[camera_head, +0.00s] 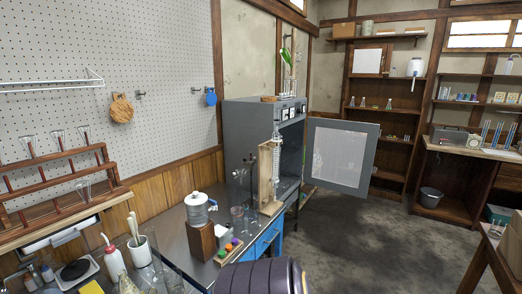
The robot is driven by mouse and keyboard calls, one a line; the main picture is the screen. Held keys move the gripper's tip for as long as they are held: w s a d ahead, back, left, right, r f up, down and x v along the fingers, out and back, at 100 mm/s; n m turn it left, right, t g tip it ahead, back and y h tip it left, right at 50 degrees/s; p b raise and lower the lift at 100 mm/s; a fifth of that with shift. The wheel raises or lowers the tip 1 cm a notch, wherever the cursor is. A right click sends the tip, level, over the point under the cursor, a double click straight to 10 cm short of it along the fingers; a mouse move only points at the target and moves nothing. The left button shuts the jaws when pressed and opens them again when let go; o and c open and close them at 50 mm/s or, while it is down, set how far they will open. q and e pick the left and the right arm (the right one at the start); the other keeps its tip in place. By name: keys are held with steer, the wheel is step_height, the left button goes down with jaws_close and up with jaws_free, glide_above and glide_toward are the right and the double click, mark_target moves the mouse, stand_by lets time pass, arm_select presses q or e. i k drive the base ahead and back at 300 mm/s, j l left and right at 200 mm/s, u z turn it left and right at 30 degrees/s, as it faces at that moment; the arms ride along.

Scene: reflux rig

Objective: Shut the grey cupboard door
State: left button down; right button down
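The grey cupboard (250,138) stands against the wall at the back end of the steel bench. Its grey door (370,160), with a pale glazed panel, stands wide open and swings out to the right over the floor. The dark inside of the cupboard (291,155) shows between its body and the door. The hinge side of the door is near the cupboard's right front edge. Neither of my grippers shows in this view.
A wooden stand with a glass coil (270,165) is on the bench in front of the cupboard. Open floor (370,235) lies below and right of the door. Shelves (385,125) line the back wall.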

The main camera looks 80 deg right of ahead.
mark_target(373, 129)
steer(key=z, duration=1.3)
steer(key=i+l+z, duration=0.1)
steer(key=l+z, duration=0.15)
steer(key=l, duration=0.15)
steer(key=i+l+z, duration=0.2)
steer(key=l, duration=0.15)
steer(key=l+z, duration=0.25)
steer(key=i+l+z, duration=0.25)
steer(key=l, duration=0.15)
steer(key=i+l+z, duration=0.25)
steer(key=z, duration=0.2)
steer(key=i+l+z, duration=0.25)
steer(key=l+z, duration=0.15)
steer(key=i+l+z, duration=0.2)
steer(key=i+z, duration=0.7)
steer(key=i, duration=0.65)
steer(key=i+l, duration=0.1)
steer(key=i, duration=0.3)
steer(key=i+u, duration=0.15)
steer(key=i, duration=0.25)
